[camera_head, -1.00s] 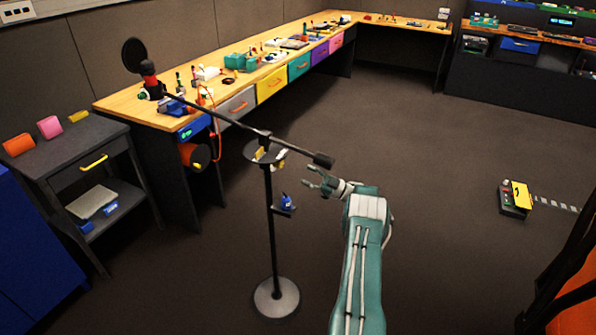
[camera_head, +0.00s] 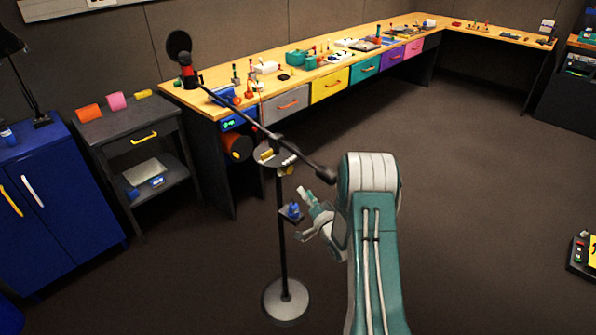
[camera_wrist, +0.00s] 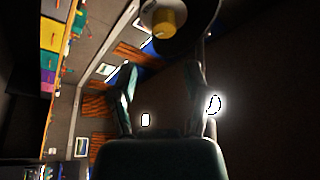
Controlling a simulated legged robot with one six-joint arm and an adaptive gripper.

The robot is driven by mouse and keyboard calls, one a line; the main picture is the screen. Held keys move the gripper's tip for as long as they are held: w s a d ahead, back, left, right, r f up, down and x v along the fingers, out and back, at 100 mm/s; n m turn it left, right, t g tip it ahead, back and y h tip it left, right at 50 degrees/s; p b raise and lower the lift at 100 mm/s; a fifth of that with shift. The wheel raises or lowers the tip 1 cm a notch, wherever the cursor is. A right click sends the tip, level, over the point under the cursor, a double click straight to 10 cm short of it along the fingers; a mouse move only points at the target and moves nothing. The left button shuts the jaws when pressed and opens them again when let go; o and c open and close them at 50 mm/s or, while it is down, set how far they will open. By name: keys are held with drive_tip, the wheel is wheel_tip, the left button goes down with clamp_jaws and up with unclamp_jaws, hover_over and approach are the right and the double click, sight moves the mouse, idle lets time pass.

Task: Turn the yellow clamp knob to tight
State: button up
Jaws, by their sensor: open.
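The yellow clamp knob is a short yellow cylinder (camera_wrist: 168,22) near the top of the wrist view, against a dark round disc. In the head view, a small yellow piece (camera_head: 286,171) shows just under the round tray (camera_head: 262,162) of the microphone stand; I take it for the knob, but it is too small to be sure. My gripper (camera_head: 300,212) is open, to the right of the stand pole (camera_head: 281,245) and lower than the tray. In the wrist view, my gripper (camera_wrist: 162,78) has its fingers apart with nothing between them. The knob lies beyond the fingertips.
The boom (camera_head: 310,166) slants down over the tray to the right, close above my gripper. A small shelf (camera_head: 291,219) with a blue item (camera_head: 294,209) juts from the pole beside the fingers. The workbench (camera_head: 245,101) stands behind.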

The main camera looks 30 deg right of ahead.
sight(289, 172)
drive_tip(key=w, duration=0.1)
drive_tip(key=w+a+r, duration=0.1)
drive_tip(key=w, duration=0.2)
drive_tip(key=shift+w+a+r, duration=0.25)
drive_tip(key=shift+w+a, duration=0.1)
drive_tip(key=x, duration=0.3)
drive_tip(key=shift+w+d, duration=0.35)
drive_tip(key=shift+w, duration=0.1)
drive_tip(key=shift+w+d+r, duration=0.15)
drive_tip(key=shift+w+r, duration=0.05)
drive_tip(key=shift+w, duration=0.4)
drive_tip(key=shift+a, duration=0.35)
clamp_jaws()
